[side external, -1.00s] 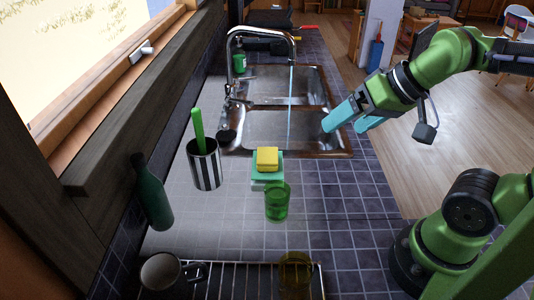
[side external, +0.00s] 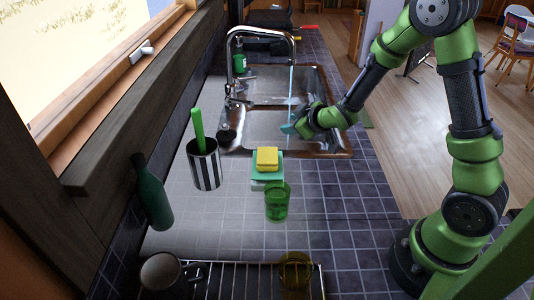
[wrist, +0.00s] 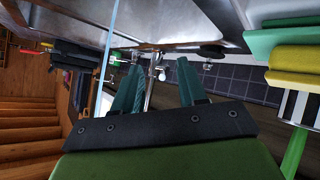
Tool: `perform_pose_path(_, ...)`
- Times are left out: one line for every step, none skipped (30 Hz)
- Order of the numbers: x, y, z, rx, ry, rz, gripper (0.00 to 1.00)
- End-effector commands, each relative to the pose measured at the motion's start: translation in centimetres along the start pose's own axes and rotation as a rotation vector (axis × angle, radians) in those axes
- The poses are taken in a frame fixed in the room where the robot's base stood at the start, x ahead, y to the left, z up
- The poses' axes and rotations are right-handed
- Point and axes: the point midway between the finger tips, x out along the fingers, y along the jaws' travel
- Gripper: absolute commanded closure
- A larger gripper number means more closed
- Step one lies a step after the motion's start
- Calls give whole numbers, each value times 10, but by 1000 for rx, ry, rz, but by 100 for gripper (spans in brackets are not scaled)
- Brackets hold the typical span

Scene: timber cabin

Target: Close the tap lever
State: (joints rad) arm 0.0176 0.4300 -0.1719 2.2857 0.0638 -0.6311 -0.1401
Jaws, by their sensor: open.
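The chrome tap (side external: 232,58) arches over the sink from the window side, and a stream of water (side external: 291,90) runs from its spout. The tap lever (side external: 240,98) is small at the base of the tap. My gripper (side external: 286,128) is over the near basin, to the right of the lever and apart from it. In the wrist view, my gripper's two teal fingers (wrist: 160,66) are open with nothing between them. The tap's metal column (wrist: 150,92) shows beyond them, and the water stream (wrist: 108,55) passes on the left. The lever's exact angle is hard to tell.
The steel double sink (side external: 250,150) is set in a tiled counter. A yellow sponge (side external: 267,157), a green glass (side external: 278,203), a striped cup (side external: 205,166) with a green handle and a dark green bottle (side external: 152,197) stand nearer the camera. A green soap bottle (side external: 239,63) is behind the tap.

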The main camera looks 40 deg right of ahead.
Motion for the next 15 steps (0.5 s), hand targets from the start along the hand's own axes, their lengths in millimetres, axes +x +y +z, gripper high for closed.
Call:
perform_pose_path(6, 2, -6, -52, 54, 12, 58)
perform_pose_path(7, 3, -13, -81, 93, 20, 58)
perform_pose_path(7, 5, -22, -116, 140, 30, 58)
perform_pose_path(6, 6, -30, -138, 175, 38, 58)
perform_pose_path(5, 7, -37, -157, 204, 45, 58)
perform_pose_path(3, 8, -43, -177, 234, 51, 58)
perform_pose_path(3, 8, -46, -189, 250, 54, 58)
perform_pose_path(2, 8, -49, -198, 263, 56, 58)
perform_pose_path(3, 7, -51, -206, 273, 58, 58)
perform_pose_path(4, 7, -53, -211, 279, 59, 58)
perform_pose_path(5, 7, -54, -213, 281, 59, 58)
perform_pose_path(9, 7, -55, -215, 283, 59, 58)
perform_pose_path(12, 8, -56, -215, 282, 59, 58)
perform_pose_path(16, 7, -57, -215, 281, 58, 58)
perform_pose_path(22, 8, -59, -215, 281, 58, 58)
